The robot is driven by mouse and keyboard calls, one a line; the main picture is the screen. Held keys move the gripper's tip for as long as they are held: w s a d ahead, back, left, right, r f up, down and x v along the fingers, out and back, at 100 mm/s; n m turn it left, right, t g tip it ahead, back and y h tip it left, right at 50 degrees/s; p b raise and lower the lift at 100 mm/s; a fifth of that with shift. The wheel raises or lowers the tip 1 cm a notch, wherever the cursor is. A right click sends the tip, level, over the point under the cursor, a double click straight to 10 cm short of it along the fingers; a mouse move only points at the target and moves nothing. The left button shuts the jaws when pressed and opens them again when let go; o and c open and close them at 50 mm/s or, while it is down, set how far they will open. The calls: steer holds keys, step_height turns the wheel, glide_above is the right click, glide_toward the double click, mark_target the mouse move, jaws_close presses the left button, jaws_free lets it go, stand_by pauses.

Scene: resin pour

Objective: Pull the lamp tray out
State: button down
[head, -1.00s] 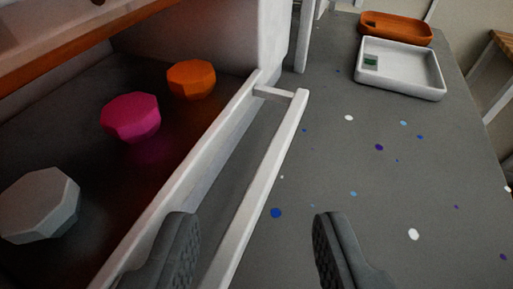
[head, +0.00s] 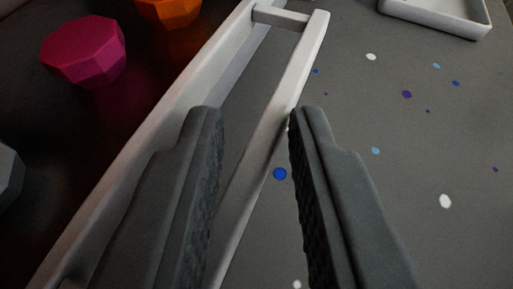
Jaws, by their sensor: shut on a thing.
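The lamp tray's pale front wall (head: 150,150) runs diagonally up the left half of the view. Its light bar handle (head: 302,62) stands off from that wall, joined to it by a short post near the top. My gripper (head: 252,113) has one dark ridged finger on each side of the bar, shut on the handle. The near end of the handle runs down between the fingers. On the dark tray floor sit a magenta faceted piece (head: 84,52), an orange one (head: 168,10) and a grey one (head: 8,175), the last two cut by the frame.
A white shallow tray (head: 440,12) stands on the grey tabletop (head: 400,120) at the top right, partly out of frame. The tabletop to the right of the handle is otherwise clear, with flat blue and white specks.

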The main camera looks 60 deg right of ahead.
steer(key=s, duration=1.2)
steer(key=shift+d, duration=0.2)
steer(key=shift+f, duration=0.1)
steer(key=c, duration=1.3)
jaws_free()
steer(key=shift+w, duration=0.1)
steer(key=v, duration=1.7)
steer(key=shift+a, duration=0.15)
